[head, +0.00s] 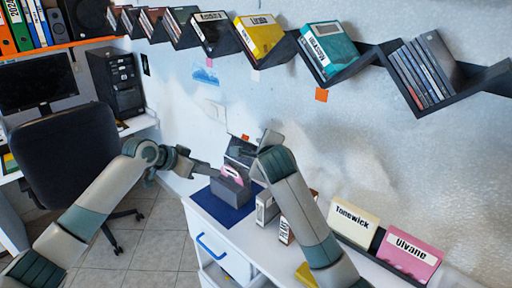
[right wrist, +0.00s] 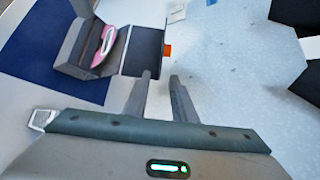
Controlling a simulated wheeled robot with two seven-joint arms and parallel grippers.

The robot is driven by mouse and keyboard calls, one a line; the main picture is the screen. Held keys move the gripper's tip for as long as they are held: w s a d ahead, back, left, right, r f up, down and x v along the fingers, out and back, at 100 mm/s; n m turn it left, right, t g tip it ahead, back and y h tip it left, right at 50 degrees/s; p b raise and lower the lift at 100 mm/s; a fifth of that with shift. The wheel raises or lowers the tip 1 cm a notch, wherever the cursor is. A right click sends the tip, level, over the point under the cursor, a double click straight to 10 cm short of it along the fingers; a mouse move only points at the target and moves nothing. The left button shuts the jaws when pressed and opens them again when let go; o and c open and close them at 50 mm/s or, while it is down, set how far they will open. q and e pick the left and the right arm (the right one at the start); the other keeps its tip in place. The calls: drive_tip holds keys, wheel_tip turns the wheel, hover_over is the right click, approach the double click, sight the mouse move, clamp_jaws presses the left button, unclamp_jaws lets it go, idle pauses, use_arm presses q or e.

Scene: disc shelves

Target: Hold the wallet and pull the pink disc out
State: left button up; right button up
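The dark grey wallet (head: 232,190) stands on a blue mat (head: 220,209) on the white cabinet, with a dark upright panel behind it. The pink disc (head: 234,172) sits in the wallet with its upper part showing. In the right wrist view the wallet (right wrist: 76,48) and the pink disc (right wrist: 104,44) are at upper left. My left gripper (head: 212,171) reaches in from the left at the wallet's left side; whether it grips is unclear. My right gripper (right wrist: 160,75) is open and empty, apart from the disc, to its right in the head view.
Boxes labelled Tonewick (head: 354,222) and Ulvane (head: 410,255) stand at the cabinet's right. Smaller cases (head: 267,207) stand just right of the mat. A zigzag wall shelf (head: 372,62) holds discs and boxes above. An office chair (head: 67,150) is at left.

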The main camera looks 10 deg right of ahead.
drive_tip(key=shift+x, duration=2.35)
clamp_jaws()
drive_tip(key=shift+c, duration=0.2)
unclamp_jaws()
drive_tip(key=shift+s, duration=0.1)
drive_tip(key=v, duration=1.1)
drive_tip(key=shift+s, duration=0.35)
